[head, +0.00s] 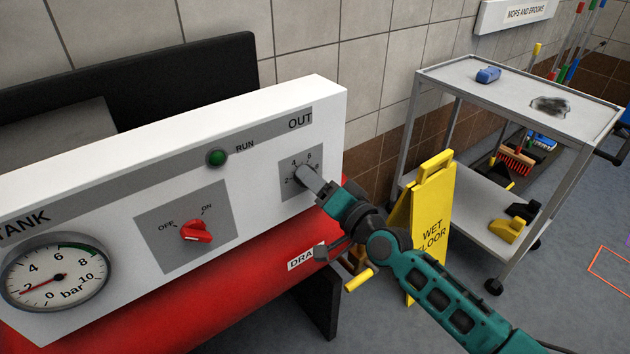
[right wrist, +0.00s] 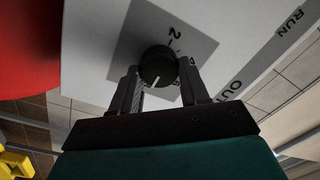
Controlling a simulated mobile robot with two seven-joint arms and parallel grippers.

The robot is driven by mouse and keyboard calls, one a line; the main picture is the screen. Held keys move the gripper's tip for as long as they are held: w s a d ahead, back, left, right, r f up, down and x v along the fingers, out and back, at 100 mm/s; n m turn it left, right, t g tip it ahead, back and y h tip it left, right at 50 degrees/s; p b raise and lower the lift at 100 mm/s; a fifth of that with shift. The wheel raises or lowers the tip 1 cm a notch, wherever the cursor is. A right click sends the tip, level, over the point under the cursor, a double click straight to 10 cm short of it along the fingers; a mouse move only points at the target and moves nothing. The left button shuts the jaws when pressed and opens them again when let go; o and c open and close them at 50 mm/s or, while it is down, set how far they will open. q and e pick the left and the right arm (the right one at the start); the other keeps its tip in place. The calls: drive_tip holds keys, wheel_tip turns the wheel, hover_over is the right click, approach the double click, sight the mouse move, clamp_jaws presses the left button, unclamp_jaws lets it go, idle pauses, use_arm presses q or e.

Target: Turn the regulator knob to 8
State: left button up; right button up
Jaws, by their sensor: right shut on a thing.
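The regulator knob (right wrist: 158,64) is a round black knob on a grey square plate (head: 290,163) under the word OUT. My left gripper is not in view.
The white panel also holds a red OFF/ON switch (head: 196,231), a green RUN lamp (head: 216,158) and a bar gauge (head: 55,273) reading near 2. A red tank lies below. A yellow wet floor sign (head: 431,218) and a grey cart (head: 447,77) stand right of the panel.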

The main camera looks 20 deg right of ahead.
drive_tip(key=o, duration=1.1)
drive_tip(key=shift+c, duration=0.2)
drive_tip(key=v, duration=1.3)
drive_tip(key=s+a+f+n+g+h+p, duration=0.1)
drive_tip(key=s+f+n+g+h, duration=0.1)
drive_tip(key=s+f, duration=0.4)
drive_tip(key=s+a+f+n+g+h+p, duration=0.1)
drive_tip(key=s+f+n+g, duration=0.3)
drive_tip(key=f, duration=0.6)
drive_tip(key=s+a+n+h, duration=0.1)
drive_tip(key=s+n, duration=0.1)
drive_tip(key=shift+f+n+g+h, duration=0.15)
drive_tip(key=shift+n+g+h, duration=0.15)
drive_tip(key=shift+n, duration=0.1)
